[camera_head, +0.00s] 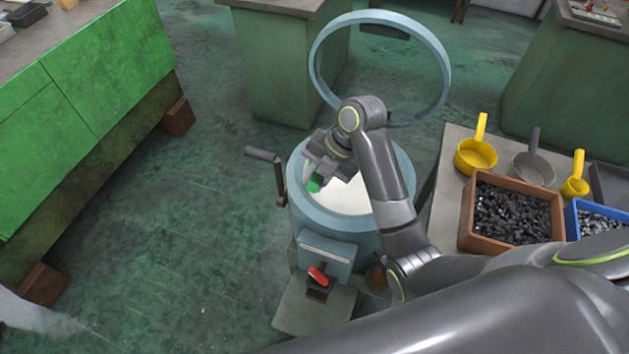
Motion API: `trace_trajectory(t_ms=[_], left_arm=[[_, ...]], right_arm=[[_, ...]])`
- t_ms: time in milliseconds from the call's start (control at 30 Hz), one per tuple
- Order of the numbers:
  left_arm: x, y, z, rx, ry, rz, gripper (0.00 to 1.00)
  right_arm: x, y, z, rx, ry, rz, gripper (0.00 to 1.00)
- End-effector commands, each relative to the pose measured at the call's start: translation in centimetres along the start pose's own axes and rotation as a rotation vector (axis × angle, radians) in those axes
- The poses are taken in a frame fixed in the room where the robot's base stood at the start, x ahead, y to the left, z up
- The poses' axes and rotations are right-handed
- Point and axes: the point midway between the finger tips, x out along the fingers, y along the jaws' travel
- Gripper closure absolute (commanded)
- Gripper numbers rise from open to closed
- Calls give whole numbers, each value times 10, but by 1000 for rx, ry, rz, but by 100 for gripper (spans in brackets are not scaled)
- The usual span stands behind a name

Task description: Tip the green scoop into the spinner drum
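The spinner drum (301,203) is a blue-grey round tub with a pale inside, standing on the floor in the middle. Its ring-shaped lid (447,80) stands raised behind it. My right arm reaches in from the right, and my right gripper (322,172) is over the drum's opening. A small green piece (314,184), which looks like part of the green scoop, shows at the fingers, and the gripper seems shut on it. The rest of the scoop is hidden or cannot be made out. My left gripper is not in view.
A crank handle (264,154) sticks out at the drum's left, and a red lever (317,276) is on its front. The table at right holds yellow scoops (477,155), a grey scoop (533,170), a brown bin (467,222) of dark parts and a blue bin (571,219). Floor at left is clear.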

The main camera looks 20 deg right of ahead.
Motion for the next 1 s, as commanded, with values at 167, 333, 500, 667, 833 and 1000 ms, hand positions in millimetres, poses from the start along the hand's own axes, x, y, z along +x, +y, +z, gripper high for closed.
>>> trace_trajectory(t_ms=[167,333,500,667,833,1000], left_arm=[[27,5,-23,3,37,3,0],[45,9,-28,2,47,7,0],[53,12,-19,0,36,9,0],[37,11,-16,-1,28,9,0],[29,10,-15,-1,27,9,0],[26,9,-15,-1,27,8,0]], right_arm=[[7,-4,4,7,50,51,100],[4,-4,5,14,79,86,100],[-5,-4,5,23,123,120,100],[-16,-4,6,43,214,205,100],[-21,-8,12,64,313,304,100],[-25,-13,18,84,415,407,100]])
